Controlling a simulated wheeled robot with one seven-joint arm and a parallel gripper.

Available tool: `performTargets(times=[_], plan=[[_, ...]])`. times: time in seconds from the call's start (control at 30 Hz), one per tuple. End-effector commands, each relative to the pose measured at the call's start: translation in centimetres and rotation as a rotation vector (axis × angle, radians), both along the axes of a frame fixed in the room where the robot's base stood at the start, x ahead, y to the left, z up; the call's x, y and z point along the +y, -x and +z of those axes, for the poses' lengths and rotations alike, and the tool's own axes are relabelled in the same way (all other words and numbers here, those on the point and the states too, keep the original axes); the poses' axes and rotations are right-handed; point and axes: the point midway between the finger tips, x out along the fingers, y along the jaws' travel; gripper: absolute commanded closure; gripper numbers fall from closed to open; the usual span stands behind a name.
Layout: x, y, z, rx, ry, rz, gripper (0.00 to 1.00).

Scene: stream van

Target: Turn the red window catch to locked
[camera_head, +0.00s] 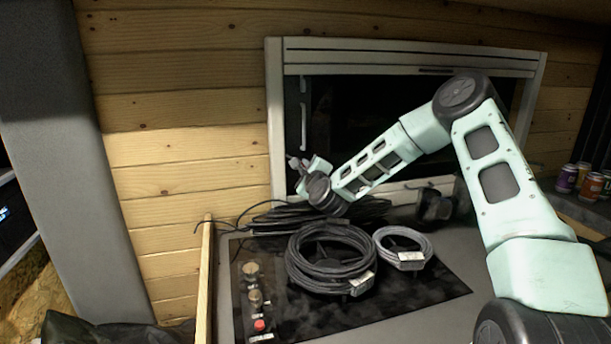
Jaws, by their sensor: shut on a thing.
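The window (410,47) has a pale frame and dark glass and is set in the plank wall. My gripper (295,163) is at the lower left of the window, beside the left upright of its frame. It is small and partly turned away, with my wrist in front of it. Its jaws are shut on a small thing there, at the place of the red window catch. The catch itself is mostly hidden by the jaws, and I cannot tell its angle.
Below the window, a dark hob (400,300) on the counter carries a black cable coil (300,268) and a grey cable coil (427,246). Knobs and a red button (260,324) are at its left. Several cans (591,187) stand at the right. A wooden post (206,270) rises at the left.

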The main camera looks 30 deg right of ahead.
Motion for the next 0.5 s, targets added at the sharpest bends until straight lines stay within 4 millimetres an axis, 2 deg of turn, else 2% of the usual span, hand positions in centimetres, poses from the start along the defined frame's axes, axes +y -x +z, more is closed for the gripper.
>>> performTargets(times=[0.5], plan=[[0.19,-0.03,-0.14,0.115,0.411,0.003,1.00]])
